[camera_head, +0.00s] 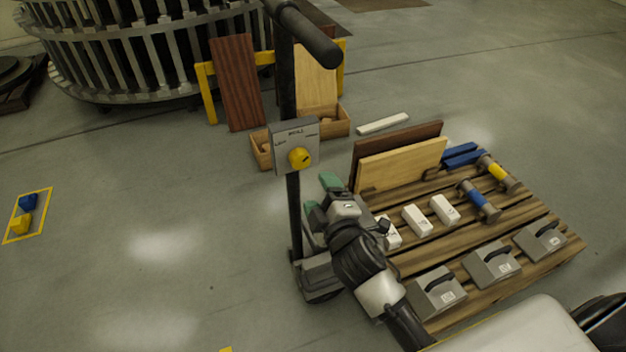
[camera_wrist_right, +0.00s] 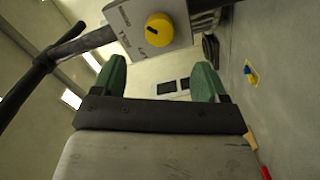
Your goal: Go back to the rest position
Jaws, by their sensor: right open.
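My right gripper (camera_head: 318,196) has green fingertips and is near the post of the pallet truck, below its grey control box (camera_head: 295,147). In the right wrist view my right gripper (camera_wrist_right: 158,80) is open, with its two green fingers apart and nothing between them. The control box (camera_wrist_right: 128,22) with its round yellow knob (camera_wrist_right: 159,30) shows just beyond the fingertips. The knob also shows in the head view (camera_head: 299,157). I cannot tell the exact gap between fingers and box. My left gripper is not in view.
A wooden pallet (camera_head: 452,297) at the right carries grey blocks (camera_head: 491,264), white blocks (camera_head: 416,220), cylinders (camera_head: 478,201) and upright boards (camera_head: 402,165). The black handle (camera_head: 303,34) rises above the box. A yellow-outlined floor area (camera_head: 27,215) lies left, with open floor between.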

